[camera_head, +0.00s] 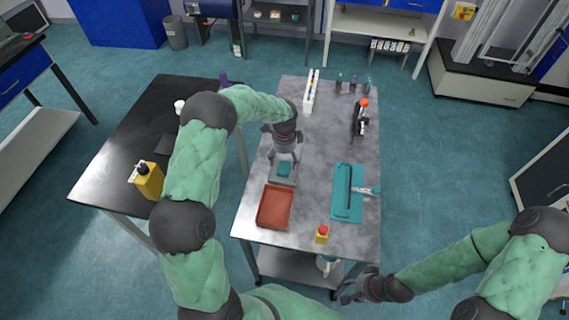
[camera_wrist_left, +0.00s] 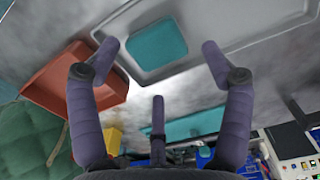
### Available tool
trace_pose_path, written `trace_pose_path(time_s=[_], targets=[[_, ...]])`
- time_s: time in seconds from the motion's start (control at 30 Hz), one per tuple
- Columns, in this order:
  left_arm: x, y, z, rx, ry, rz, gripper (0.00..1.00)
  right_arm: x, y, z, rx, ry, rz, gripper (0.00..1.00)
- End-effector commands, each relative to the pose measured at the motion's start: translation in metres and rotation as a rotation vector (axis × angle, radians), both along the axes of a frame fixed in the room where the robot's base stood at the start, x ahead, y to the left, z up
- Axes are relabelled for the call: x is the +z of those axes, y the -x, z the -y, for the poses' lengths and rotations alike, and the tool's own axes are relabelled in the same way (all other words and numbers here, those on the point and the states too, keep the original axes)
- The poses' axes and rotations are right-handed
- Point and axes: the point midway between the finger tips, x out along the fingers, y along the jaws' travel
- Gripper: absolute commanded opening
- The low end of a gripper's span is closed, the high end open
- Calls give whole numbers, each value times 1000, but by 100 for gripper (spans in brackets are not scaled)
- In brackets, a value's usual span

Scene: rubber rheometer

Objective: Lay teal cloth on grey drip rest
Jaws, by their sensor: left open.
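A small teal cloth (camera_head: 285,168) lies flat on the grey drip rest (camera_head: 273,180), a shallow rimmed tray. In the left wrist view the cloth (camera_wrist_left: 157,47) sits inside the rim of the rest (camera_wrist_left: 245,38), with no overhang that I can see. My left gripper (camera_head: 284,158) hangs just above the cloth, pointing down. In the wrist view its fingers (camera_wrist_left: 160,62) are spread and empty, apart from the cloth. My right gripper (camera_head: 347,291) is off the front edge of the table, with its fingers spread and nothing seen in them.
A red tray (camera_head: 263,221) sits in front of the rest. A teal mat (camera_head: 343,210) with a tool on it lies to the right. A yellow block with a red top (camera_head: 321,236), a white rack (camera_head: 309,98) and small bottles (camera_head: 352,86) also stand on the table.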

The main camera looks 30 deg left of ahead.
Motion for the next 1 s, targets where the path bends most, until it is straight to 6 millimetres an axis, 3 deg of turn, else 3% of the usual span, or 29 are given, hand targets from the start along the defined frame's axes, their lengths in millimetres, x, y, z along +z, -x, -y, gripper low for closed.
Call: trace_pose_path(time_s=[0.03, 0.2, 0.4, 1.0], targets=[[14, -1, 0, -1, -1, 3, 80, 4, 0, 0, 0, 0, 0, 40], [46, 0, 0, 0, 0, 2, 80, 9, 0, 0, 0, 0, 0, 40], [69, 0, 1, -2, 0, -1, 80, 12, 0, 0, 0, 0, 0, 40], [77, 0, 0, -1, 0, -2, 80, 13, 0, 0, 0, 0, 0, 40]])
